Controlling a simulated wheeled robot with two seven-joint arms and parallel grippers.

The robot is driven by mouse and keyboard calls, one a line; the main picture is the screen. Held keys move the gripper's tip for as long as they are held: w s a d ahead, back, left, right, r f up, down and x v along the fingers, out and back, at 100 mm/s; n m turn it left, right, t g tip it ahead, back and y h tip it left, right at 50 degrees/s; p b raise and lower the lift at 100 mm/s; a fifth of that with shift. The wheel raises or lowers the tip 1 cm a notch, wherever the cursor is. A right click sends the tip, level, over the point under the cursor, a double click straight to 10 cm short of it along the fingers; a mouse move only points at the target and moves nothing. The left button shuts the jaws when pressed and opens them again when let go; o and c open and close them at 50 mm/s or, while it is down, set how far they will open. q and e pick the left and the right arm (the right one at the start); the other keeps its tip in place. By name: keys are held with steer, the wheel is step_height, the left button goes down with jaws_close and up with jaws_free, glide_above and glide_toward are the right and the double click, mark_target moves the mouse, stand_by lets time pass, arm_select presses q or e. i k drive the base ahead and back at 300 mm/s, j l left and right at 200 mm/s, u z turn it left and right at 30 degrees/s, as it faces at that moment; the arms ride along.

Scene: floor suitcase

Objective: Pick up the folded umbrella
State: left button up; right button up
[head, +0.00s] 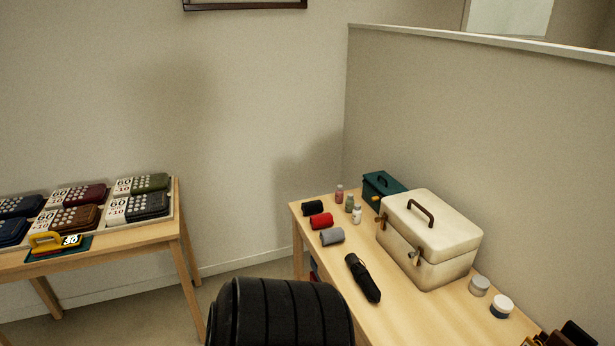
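The folded umbrella (363,278) is black and short. It lies on the wooden table at the right in the head view, near the table's left edge and in front of the cream case. Nothing touches it that I can see. Neither of my grippers is in the head view.
A cream case (430,240), a teal box (382,186), rolled cloths (321,220), small bottles (349,203) and jars (501,307) share the right table (392,318). A black ribbed suitcase (280,312) stands left of it. A left table (150,233) holds wallets. A partition (480,140) rises behind.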

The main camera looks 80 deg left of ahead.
mark_target(360, 275)
steer(key=u, duration=2.1)
